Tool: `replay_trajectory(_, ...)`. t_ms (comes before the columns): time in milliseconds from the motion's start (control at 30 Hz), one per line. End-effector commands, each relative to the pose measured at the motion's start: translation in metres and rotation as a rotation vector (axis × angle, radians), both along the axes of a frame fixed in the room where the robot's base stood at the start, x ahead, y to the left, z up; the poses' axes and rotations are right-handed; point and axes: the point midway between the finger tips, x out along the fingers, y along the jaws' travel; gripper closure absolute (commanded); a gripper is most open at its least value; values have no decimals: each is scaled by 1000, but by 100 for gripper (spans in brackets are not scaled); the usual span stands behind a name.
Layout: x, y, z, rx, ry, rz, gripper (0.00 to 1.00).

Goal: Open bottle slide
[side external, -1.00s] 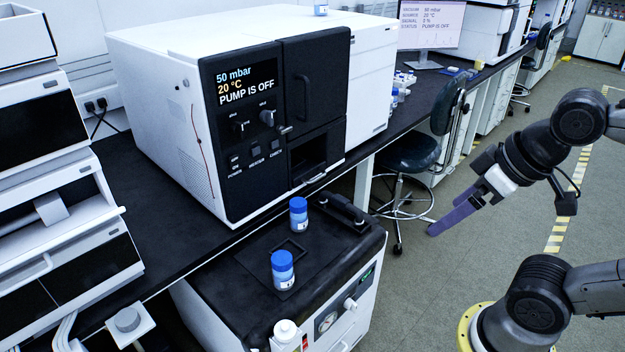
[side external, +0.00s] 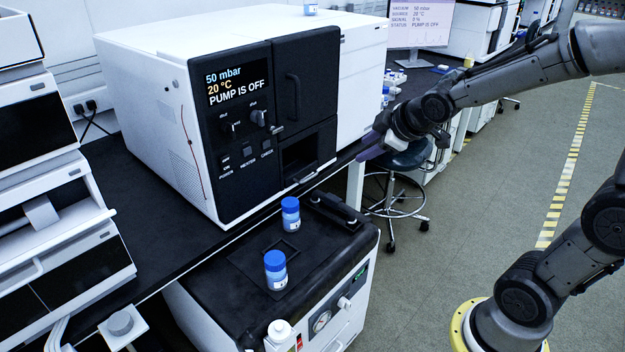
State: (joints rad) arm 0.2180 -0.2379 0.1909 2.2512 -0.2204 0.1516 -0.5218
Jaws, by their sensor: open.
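A large white instrument with a black front panel (side external: 235,165) stands on the dark bench. Its display reads 50 mbar, 20 °C and PUMP IS OFF. A tall black door with a vertical handle (side external: 294,95) is closed on its right half. Below it is a dark recess with a slide (side external: 303,176) at its lower edge. Two blue-capped bottles (side external: 290,213) (side external: 275,269) stand upright on the black top of the unit in front. My gripper (side external: 370,148) is to the right of the recess, apart from the slide in the picture. Its purple fingers are open and hold nothing visible.
A white unit with a black top (side external: 228,296) stands low in front of the instrument and has a black handle (side external: 339,207) at its back right. A stool (side external: 400,160) stands behind my gripper. Floor at the right is open.

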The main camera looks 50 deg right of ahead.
Motion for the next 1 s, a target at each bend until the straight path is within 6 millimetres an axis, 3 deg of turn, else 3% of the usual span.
replay_trajectory(100,50,-31,-29,-136,-31,116,56)
replay_trajectory(200,84,-53,-55,-249,-71,222,56)
replay_trajectory(400,131,-91,-121,-455,-167,423,56)
replay_trajectory(533,142,-109,-170,-574,-248,528,56)
replay_trajectory(700,138,-121,-220,-703,-360,610,56)
replay_trajectory(833,132,-123,-237,-760,-415,629,56)
replay_trajectory(1000,130,-124,-245,-788,-441,635,56)
